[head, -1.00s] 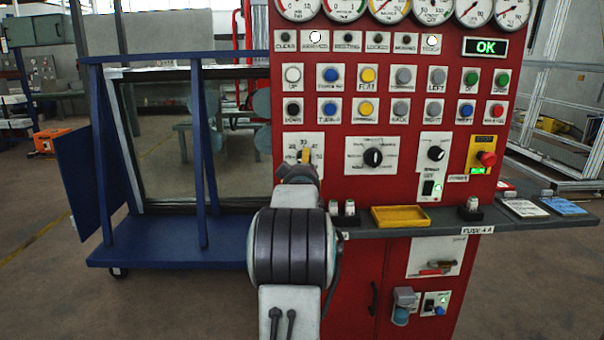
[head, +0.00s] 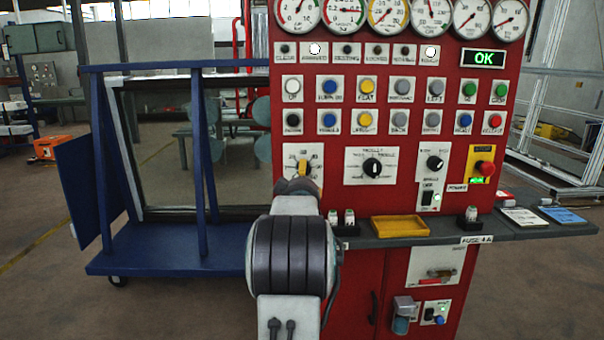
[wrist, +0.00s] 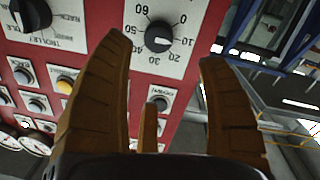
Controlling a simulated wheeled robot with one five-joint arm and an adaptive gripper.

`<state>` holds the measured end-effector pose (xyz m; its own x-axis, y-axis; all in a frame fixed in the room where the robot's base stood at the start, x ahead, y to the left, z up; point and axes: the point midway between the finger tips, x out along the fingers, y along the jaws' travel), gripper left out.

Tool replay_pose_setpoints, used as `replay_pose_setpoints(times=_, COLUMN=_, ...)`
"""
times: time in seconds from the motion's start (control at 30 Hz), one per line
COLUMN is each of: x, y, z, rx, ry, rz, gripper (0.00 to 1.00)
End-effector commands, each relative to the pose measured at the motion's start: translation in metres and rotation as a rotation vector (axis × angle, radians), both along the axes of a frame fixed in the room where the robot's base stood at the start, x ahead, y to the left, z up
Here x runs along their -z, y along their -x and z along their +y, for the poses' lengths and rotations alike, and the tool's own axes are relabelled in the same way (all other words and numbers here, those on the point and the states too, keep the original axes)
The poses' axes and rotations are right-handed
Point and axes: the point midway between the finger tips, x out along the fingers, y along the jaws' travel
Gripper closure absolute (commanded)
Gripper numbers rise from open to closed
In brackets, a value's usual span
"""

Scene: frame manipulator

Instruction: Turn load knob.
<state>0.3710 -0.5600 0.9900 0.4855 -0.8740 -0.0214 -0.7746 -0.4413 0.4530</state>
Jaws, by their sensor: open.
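A black knob (wrist: 159,32) sits on a white plate with a scale of numbers, seen upside down in the wrist view. Its name label is not readable. In the head view the same numbered plate (head: 289,159) is at the panel's lower left, and my gripper and arm hide its knob. My gripper (wrist: 165,70) is open, with brown-yellow fingers on both sides and a third between them lower down. The knob appears beyond and between the side fingertips, with no contact visible. In the head view the yellow fingertips (head: 304,167) show over the plate.
A second black knob (head: 372,168) is just right on the red panel (head: 335,194); a third knob (head: 434,162) and a red emergency button (head: 485,167) are further right. A grey shelf (head: 370,242) with a yellow tray (head: 400,227) juts out below. A blue cart (head: 175,245) stands left.

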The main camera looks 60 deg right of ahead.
Motion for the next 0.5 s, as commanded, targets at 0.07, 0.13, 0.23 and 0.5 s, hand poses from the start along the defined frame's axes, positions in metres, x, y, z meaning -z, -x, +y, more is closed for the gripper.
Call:
replay_pose_setpoints(times=0.07, x=-0.004, y=-0.006, z=-0.010, rx=-0.003, ry=0.044, rz=0.076, gripper=0.32)
replay_pose_setpoints(times=0.13, x=-0.003, y=-0.011, z=-0.018, rx=-0.004, ry=0.086, rz=0.140, gripper=0.32)
replay_pose_setpoints(times=0.23, x=-0.002, y=-0.015, z=-0.026, rx=-0.005, ry=0.134, rz=0.210, gripper=0.32)
replay_pose_setpoints(times=0.5, x=0.002, y=-0.025, z=-0.043, rx=-0.005, ry=0.175, rz=0.267, gripper=0.32)
